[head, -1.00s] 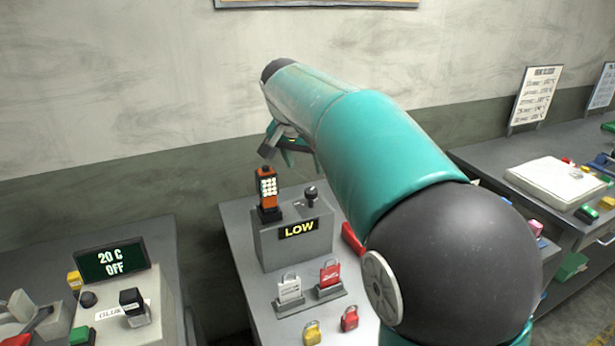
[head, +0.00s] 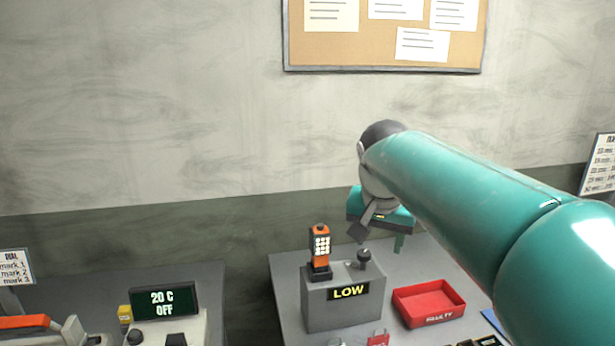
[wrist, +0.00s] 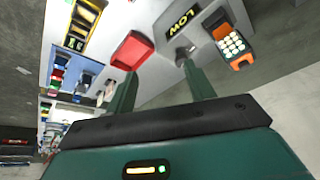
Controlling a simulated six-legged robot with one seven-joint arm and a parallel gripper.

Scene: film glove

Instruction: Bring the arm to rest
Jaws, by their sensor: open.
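My arm reaches out from the right in the head view, and my gripper (head: 378,236) hangs at its end above the middle bench, beyond the grey box. In the wrist view my gripper (wrist: 160,92) shows its two green fingers spread apart, with nothing between them. The fingertips appear near the red tray and the grey box's knob, but I cannot tell the distance. My arm hides part of the bench on the right.
A grey box (head: 318,310) with a LOW display bears an orange keypad device (head: 320,246) and a black knob (head: 364,258). A red tray (head: 428,303) marked FAULTY stands right of it. A 20 C OFF display (head: 165,303) is at left. A wall and corkboard (head: 385,50) are behind.

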